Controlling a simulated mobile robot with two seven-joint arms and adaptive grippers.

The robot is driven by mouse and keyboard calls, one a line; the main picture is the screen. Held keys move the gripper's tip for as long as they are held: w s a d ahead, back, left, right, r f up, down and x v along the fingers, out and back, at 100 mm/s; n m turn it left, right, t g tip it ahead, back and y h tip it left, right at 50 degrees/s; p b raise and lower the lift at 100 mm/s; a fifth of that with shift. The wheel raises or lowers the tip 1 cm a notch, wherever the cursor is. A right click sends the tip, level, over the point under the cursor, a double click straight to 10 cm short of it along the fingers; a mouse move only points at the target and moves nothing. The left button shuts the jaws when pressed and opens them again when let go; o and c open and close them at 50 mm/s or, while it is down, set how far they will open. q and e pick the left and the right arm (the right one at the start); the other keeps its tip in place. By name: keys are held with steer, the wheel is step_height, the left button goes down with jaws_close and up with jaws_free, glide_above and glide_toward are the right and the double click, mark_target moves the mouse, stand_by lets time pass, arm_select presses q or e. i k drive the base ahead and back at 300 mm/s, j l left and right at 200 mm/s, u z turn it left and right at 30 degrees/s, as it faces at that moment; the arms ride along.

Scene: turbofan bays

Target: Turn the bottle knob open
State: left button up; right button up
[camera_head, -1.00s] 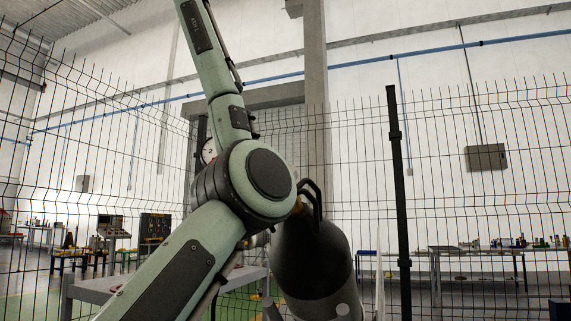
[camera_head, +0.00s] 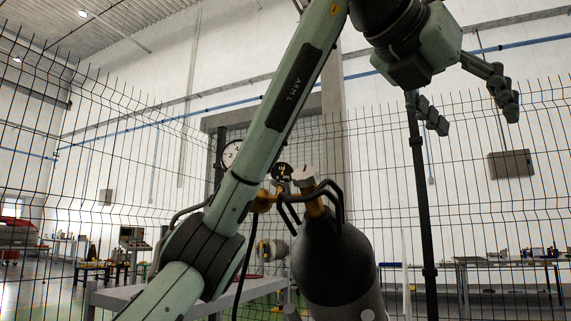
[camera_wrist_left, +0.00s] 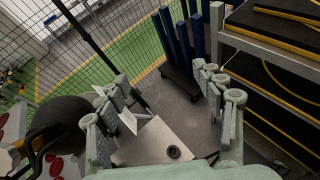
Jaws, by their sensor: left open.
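The dark grey gas bottle (camera_head: 335,260) stands low in the middle of the head view, with black guard bars around its neck. Its pale grey knob (camera_head: 304,177) sits on a brass valve at the top. My left gripper (camera_head: 472,115) is open and empty, above and to the right of the knob and well apart from it. In the left wrist view my gripper (camera_wrist_left: 170,105) has its fingers spread with nothing between them. A dark rounded body at the left edge there looks like the bottle (camera_wrist_left: 62,113). My right gripper is not in view.
A dial gauge (camera_head: 231,153) and a small black gauge (camera_head: 282,172) stand beside the valve. A wire fence (camera_head: 500,210) with a black post (camera_head: 421,200) runs behind. In the wrist view, a shelf rack (camera_wrist_left: 270,50) stands at the right.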

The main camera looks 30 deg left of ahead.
mark_target(305, 176)
steer(key=i+j+u, duration=0.1)
steer(key=u, duration=0.35)
steer(key=i+u, duration=0.2)
steer(key=u, duration=0.3)
